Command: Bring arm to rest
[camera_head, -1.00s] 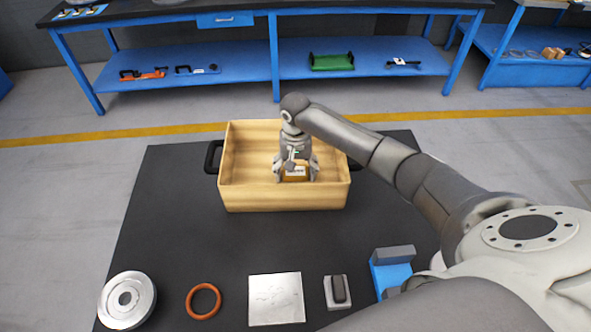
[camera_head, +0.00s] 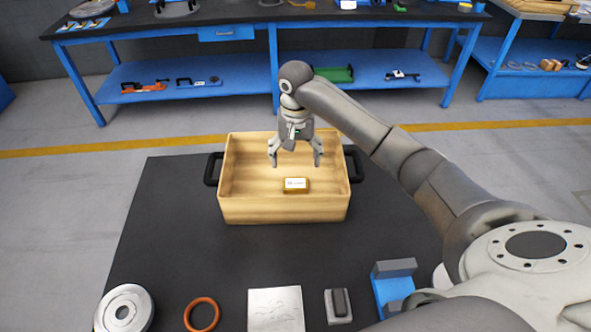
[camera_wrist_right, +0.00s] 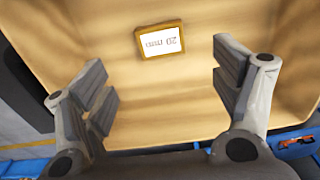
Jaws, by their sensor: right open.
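My right gripper (camera_head: 296,160) is open and empty above the inside of a tan box (camera_head: 283,209) with black side handles. A small yellow-brown block (camera_head: 295,185) with a white label lies on the box floor, below and apart from the fingers. My left gripper is in neither view.
The box stands on a dark table (camera_head: 165,215). Along its near edge are a silver flanged disc (camera_head: 108,310), an orange ring (camera_head: 202,314), a metal plate (camera_head: 276,308), a grey block (camera_head: 338,306) and a blue fixture (camera_head: 392,287). A blue workbench (camera_head: 240,92) stands behind.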

